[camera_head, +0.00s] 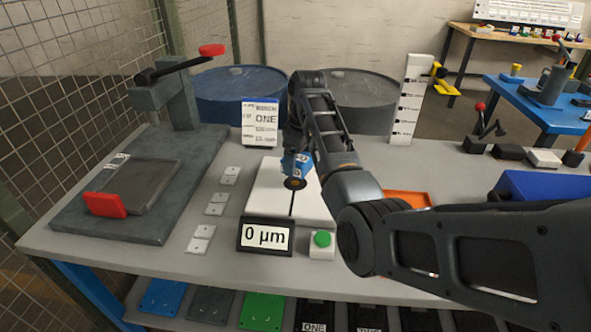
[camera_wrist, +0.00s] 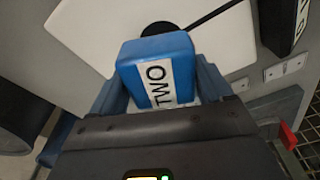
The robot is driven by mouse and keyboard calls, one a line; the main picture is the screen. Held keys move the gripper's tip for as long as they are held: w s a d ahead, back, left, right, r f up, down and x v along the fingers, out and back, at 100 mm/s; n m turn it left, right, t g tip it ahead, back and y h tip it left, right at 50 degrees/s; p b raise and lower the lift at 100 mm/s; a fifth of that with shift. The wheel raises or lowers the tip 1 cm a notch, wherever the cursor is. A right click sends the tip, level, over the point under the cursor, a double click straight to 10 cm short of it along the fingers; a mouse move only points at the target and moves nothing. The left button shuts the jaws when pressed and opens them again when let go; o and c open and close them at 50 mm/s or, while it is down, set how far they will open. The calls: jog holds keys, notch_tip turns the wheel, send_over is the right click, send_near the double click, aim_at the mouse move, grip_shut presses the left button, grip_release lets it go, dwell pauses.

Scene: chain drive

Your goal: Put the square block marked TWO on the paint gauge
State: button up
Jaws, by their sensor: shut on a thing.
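The blue square block (camera_wrist: 152,48), with TWO on a white label, is held between the fingers of my gripper (camera_wrist: 160,80), seen in the wrist view. In the head view my gripper (camera_head: 297,162) is over the white plate of the paint gauge (camera_head: 262,195); the block is hard to separate from the fingers there. A dark round probe (camera_head: 295,183) with a cable shows just in front of the gripper. The gauge display (camera_head: 264,237) reads 0 µm. I cannot tell whether the block touches the plate.
A green button (camera_head: 322,240) sits beside the display. A card marked ONE (camera_head: 261,120) stands behind the plate. A grey press with a red handle (camera_head: 211,50) is at left. Small metal plates (camera_head: 216,204) lie between. A blue bin (camera_head: 540,186) is at right.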

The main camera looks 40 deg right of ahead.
aim_at(300, 159)
jog(key=shift+w+a+f, duration=0.1)
jog(key=shift+a+f, duration=0.2)
jog(key=shift+f, duration=0.1)
jog(key=shift+f+p, duration=0.3)
jog(key=shift+f, duration=1.45)
jog(key=o, duration=1.3)
jog(key=shift+f, duration=0.1)
jog(key=r, duration=0.4)
jog(key=s+r, duration=0.1)
jog(key=r, duration=0.7)
jog(key=shift+s+d+r, duration=0.1)
jog(key=shift+s+d, duration=0.1)
